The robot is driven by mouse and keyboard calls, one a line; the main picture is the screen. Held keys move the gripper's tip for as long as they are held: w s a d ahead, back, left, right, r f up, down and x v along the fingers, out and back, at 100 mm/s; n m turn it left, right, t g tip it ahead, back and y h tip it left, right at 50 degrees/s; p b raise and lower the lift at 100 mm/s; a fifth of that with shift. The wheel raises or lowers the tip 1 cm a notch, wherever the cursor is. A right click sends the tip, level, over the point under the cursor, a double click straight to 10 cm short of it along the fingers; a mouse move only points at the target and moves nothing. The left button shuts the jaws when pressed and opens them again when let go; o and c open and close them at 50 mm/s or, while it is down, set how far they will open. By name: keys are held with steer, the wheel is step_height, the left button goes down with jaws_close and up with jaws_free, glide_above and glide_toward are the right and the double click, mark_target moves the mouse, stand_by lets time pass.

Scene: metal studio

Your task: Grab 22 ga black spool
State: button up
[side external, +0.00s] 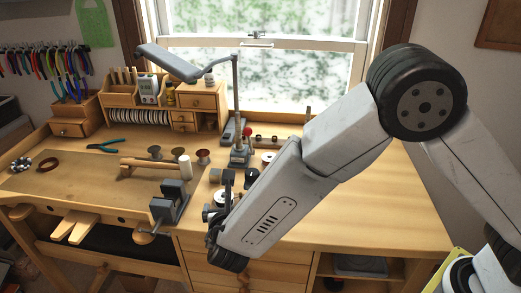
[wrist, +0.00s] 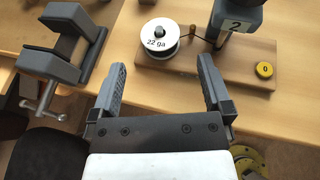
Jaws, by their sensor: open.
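The spool labelled "22 ga" (wrist: 158,47) shows in the wrist view at top centre. It has a white round face and a black knob on top, and its black marking or wire is hard to make out. It sits on a wooden board (wrist: 195,67). My gripper (wrist: 161,72) is open, with one grey finger on each side and nothing between them. The spool lies beyond the fingertips, roughly in line with the gap. In the side external view my gripper is low over the bench, partly hidden by my arm, and a white spool (side external: 221,198) shows beside it.
A grey vise (wrist: 68,45) stands left of the board. A grey post marked "2" (wrist: 236,25) and a yellow round piece (wrist: 264,69) are on the board, right of the spool. More spools, including a reddish one (side external: 203,157), stand farther back. The bench's right side (side external: 390,200) is clear.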

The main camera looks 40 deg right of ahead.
mark_target(224, 198)
steer(key=shift+f+x, duration=0.15)
steer(key=shift+x, duration=1.85)
steer(key=shift+f+x, duration=0.1)
steer(key=shift+x, duration=1.9)
steer(key=shift+s+a, duration=0.1)
steer(key=shift+a, duration=0.05)
steer(key=c, duration=1.2)
